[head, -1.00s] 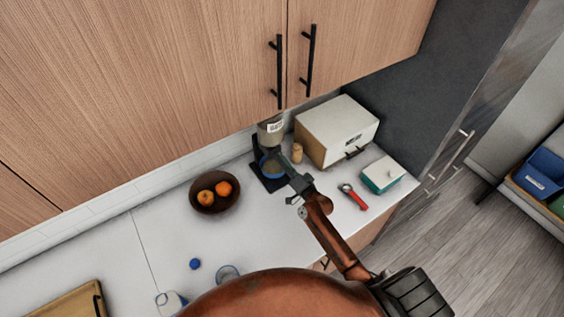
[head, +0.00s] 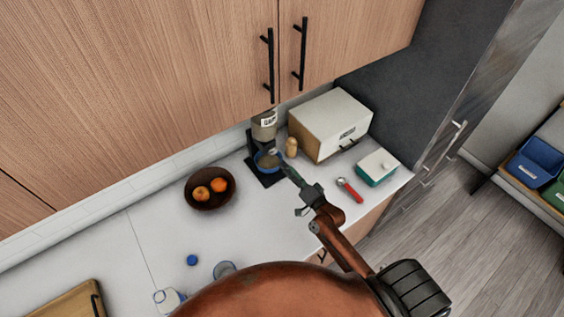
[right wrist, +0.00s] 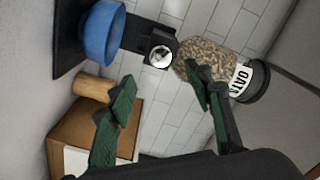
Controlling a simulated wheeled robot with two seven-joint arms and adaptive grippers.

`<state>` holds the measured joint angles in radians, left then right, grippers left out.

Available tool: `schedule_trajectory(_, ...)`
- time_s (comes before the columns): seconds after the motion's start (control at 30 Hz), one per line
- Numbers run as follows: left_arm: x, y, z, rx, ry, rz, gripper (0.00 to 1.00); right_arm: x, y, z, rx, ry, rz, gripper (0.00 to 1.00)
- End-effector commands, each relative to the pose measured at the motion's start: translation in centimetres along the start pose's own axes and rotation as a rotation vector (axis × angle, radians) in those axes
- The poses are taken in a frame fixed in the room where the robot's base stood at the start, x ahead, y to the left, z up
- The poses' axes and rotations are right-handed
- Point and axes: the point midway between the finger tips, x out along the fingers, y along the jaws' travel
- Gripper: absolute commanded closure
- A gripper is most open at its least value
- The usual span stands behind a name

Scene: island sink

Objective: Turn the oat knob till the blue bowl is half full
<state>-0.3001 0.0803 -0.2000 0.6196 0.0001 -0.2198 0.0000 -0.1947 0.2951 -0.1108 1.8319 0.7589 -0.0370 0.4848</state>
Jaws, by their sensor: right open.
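The oat dispenser (head: 264,128) stands against the back wall with a labelled clear container. In the right wrist view it lies sideways, with oats in its container (right wrist: 207,62) and a round silver-faced knob (right wrist: 160,55) on a black body. The blue bowl (head: 260,163) sits on the dispenser's black base under the outlet, and its side shows in the right wrist view (right wrist: 101,36). Its inside looks greyish-tan in the head view, but the level is unclear. My right gripper (head: 285,166) is open and empty, in front of the knob and apart from it. My left gripper is out of view.
A wooden shaker (head: 291,147) and a cream bread box (head: 330,124) stand right of the dispenser. A red-handled tool (head: 350,191) and a teal-and-white box (head: 377,167) lie further right. A fruit bowl (head: 209,203) is at left.

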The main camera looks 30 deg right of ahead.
Motion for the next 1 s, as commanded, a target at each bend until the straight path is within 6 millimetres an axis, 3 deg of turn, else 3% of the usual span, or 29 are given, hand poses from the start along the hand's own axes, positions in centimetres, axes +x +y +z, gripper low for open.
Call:
schedule_trajectory(0.1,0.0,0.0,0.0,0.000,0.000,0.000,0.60,-1.8,0.1,0.0,-0.002,0.000,0.001,0.53)
schedule_trajectory(0.27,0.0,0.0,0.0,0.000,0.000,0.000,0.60,-3.0,0.0,0.0,-0.001,0.000,0.000,0.53)
schedule_trajectory(0.87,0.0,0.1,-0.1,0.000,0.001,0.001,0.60,-3.1,-0.1,0.1,-0.004,-0.004,0.001,0.53)
schedule_trajectory(1.0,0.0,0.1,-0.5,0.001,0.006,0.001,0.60,-3.6,-0.3,1.8,-0.053,-0.065,0.023,0.53)
